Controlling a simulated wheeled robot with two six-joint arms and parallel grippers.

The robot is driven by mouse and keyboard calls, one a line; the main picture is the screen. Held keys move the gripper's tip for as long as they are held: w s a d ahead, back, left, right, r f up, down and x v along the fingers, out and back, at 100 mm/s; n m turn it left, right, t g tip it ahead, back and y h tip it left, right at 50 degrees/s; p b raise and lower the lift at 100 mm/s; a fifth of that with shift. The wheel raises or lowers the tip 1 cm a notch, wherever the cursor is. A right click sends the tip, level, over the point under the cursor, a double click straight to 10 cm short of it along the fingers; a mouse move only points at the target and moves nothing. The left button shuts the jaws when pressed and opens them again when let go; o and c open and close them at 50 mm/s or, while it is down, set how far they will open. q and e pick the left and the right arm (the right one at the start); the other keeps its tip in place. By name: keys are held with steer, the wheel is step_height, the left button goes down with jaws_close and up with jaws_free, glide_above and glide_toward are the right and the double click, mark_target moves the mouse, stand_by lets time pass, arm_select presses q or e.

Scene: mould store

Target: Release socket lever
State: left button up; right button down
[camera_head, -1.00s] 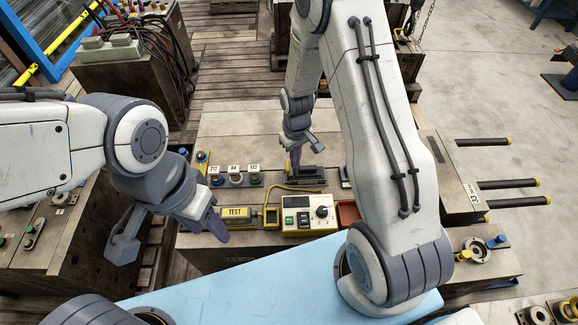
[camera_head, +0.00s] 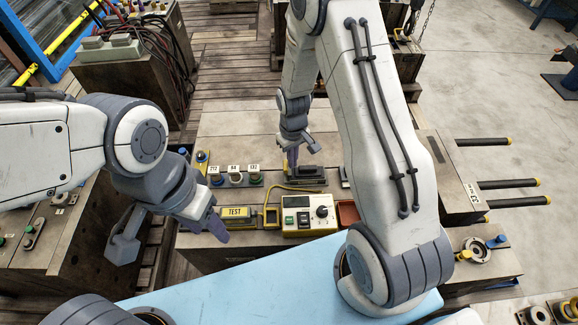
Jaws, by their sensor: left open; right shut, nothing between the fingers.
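A dark socket block (camera_head: 308,174) sits on the mould's top plate, near the middle of the view. Its lever cannot be told apart from the dark block at this size. My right gripper (camera_head: 293,165) points down at the left end of the block, shut and empty. Whether its fingertips touch the block or hover just above it, I cannot tell. My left gripper (camera_head: 172,240) is open and empty, left of the yellow TEST box (camera_head: 236,218), with its fingers wide apart.
A cream control box (camera_head: 309,216) with a black knob stands in front of the socket, with a red tray (camera_head: 348,212) beside it. Several labelled connectors (camera_head: 236,177) stand to the left.

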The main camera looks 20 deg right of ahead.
steer(key=shift+w+a+f, duration=0.15)
steer(key=shift+a+f, duration=0.05)
steer(key=shift+a, duration=0.5)
steer(key=shift+w+a+f, duration=0.1)
steer(key=shift+a, duration=0.1)
stand_by(0.4)
steer(key=shift+d+r, duration=0.25)
steer(key=shift+d, duration=0.35)
step_height(320, 180, up, 7)
steer(key=p, duration=0.6)
